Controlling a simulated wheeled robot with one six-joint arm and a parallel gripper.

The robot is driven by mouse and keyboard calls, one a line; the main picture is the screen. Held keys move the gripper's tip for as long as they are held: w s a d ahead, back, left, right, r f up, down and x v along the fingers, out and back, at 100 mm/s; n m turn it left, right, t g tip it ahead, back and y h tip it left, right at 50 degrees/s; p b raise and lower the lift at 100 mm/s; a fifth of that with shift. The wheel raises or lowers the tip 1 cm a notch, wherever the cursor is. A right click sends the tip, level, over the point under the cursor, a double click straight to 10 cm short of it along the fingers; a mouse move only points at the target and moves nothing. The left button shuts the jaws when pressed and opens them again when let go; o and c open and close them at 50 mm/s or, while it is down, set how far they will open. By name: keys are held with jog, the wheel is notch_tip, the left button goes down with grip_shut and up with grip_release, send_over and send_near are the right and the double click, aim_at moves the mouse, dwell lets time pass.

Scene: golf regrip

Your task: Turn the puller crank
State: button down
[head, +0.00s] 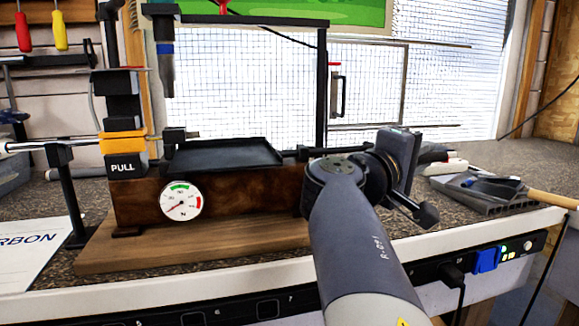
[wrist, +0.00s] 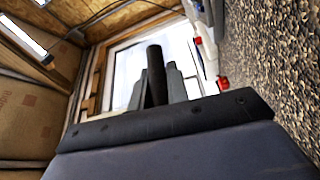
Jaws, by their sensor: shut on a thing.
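The puller is a wooden block (head: 245,195) on a plank, with an orange and black PULL clamp (head: 123,150) at its left end and a round dial (head: 181,200) on its front. The dial's needle points to the lower left. My gripper (wrist: 155,95) is shut on the black crank handle (wrist: 155,68), which stands up between its two grey fingers in the wrist view. In the head view my arm covers the puller's right end and the fingers. A black knob (head: 427,214) shows beside the wrist; I cannot tell whether it belongs to the crank.
A steel shaft (head: 20,146) runs into the clamp from the left, over a black stand (head: 68,195). A dark tray (head: 225,155) lies on top of the puller. Right of my wrist are a grey tray (head: 485,200) and a wooden-handled tool (head: 550,198). The speckled bench behind is partly clear.

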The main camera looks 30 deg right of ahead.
notch_tip(320, 180, down, 2)
jog(key=shift+f+b, duration=0.15)
jog(key=shift+b, duration=0.95)
jog(key=shift+w+d+f+b, duration=0.1)
jog(key=shift+w+f+b, duration=0.25)
jog(key=shift+f+b, duration=0.4)
jog(key=c, duration=1.3)
grip_release()
jog(key=shift+c, duration=0.2)
